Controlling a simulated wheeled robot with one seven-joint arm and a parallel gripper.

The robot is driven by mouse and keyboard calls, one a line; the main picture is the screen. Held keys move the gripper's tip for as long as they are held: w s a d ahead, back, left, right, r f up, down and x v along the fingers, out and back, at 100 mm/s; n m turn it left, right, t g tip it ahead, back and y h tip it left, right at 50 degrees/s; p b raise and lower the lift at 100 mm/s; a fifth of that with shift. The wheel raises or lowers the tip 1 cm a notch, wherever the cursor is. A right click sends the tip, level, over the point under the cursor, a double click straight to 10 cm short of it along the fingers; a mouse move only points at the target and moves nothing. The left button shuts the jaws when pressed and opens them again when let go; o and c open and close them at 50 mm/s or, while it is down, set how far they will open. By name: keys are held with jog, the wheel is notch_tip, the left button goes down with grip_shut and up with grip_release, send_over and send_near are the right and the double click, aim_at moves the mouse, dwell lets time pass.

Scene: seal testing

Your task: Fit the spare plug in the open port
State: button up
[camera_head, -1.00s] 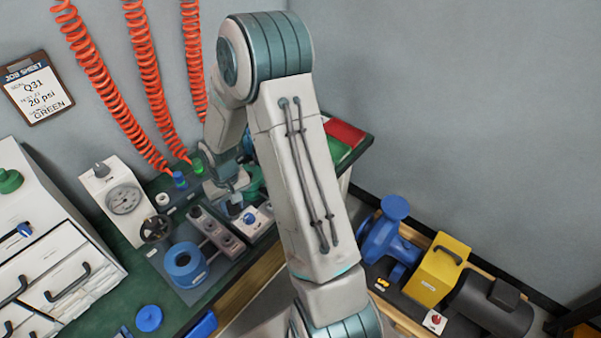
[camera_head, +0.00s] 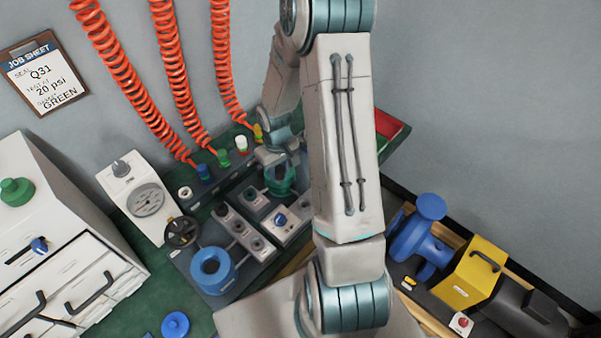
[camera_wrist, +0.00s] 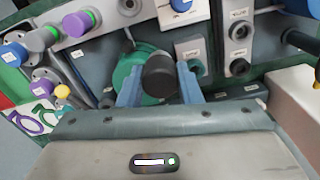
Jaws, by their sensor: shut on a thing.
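In the wrist view my gripper (camera_wrist: 160,84) has its two blue-grey fingers on either side of a dark, round-ended plug (camera_wrist: 160,75) and is shut on it. A green round body (camera_wrist: 126,72) lies behind the plug; I cannot tell whether they touch. A grey block with dark round ports (camera_wrist: 238,67) is to the right of the plug. In the head view my arm's end is over the bench's back part, and the plug cannot be made out there. The grey port block (camera_head: 240,228) shows left of and below the wrist. I cannot tell which port is the open one.
A white block with a blue knob (camera_head: 281,219), a handwheel (camera_head: 182,232), a pressure gauge (camera_head: 147,200) and a blue ring-shaped part (camera_head: 212,271) stand close by. Orange coiled hoses (camera_head: 180,75) hang at the back. A blue pump (camera_head: 420,240) is at right.

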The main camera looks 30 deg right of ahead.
jog(key=shift+s+d+f+n+b, duration=0.45)
jog(key=shift+s+d+f+b, duration=0.4)
jog(key=shift+f, duration=0.45)
jog(key=shift+s+d+f+n+b, duration=0.4)
jog(key=shift+s+d+f+b, duration=0.55)
jog(key=shift+f, duration=0.4)
jog(key=shift+s+d+f+n+b, duration=0.45)
jog(key=shift+s+d+f+b, duration=0.4)
jog(key=shift+f, duration=0.45)
jog(key=shift+d+f+b, duration=0.15)
jog(key=shift+f+b, duration=0.9)
jog(key=shift+f, duration=0.4)
jog(key=o, duration=1.1)
jog(key=shift+r, duration=0.15)
notch_tip(320, 180, up, 14)
jog(key=p, duration=0.2)
